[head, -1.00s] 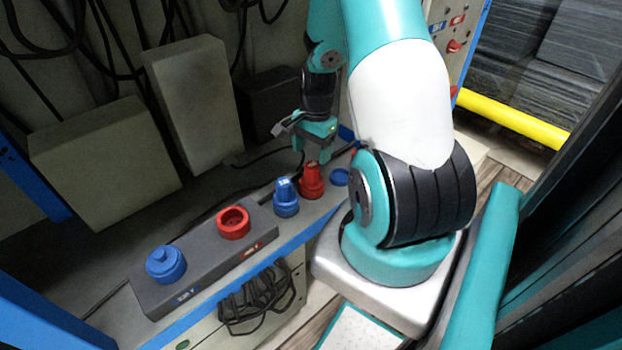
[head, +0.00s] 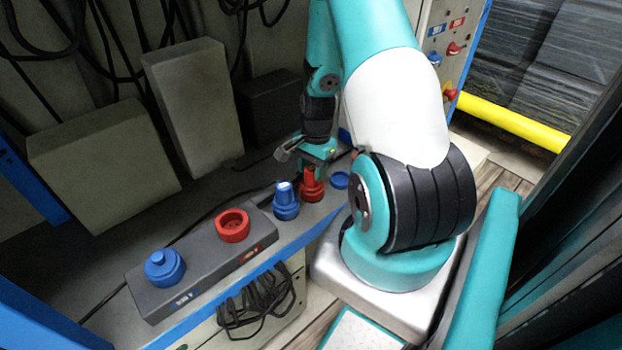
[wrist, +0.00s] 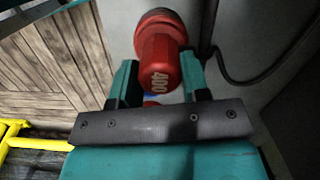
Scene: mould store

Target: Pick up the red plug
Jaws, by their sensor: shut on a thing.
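The red plug (head: 312,186) stands upright on the grey bench, just right of the blue plug (head: 286,203). My gripper (head: 317,165) is over it from above, its fingers at the plug's narrow upper part. In the wrist view the red plug (wrist: 160,62) shows the number 400 and lies between the two teal fingers of my gripper (wrist: 158,80), which are shut on it. I see no gap under the plug, but its base is too small to judge closely.
A dark socket block (head: 205,262) to the left carries a red socket (head: 232,226) and a blue round piece (head: 165,268). Grey boxes (head: 195,105) and hanging cables stand behind.

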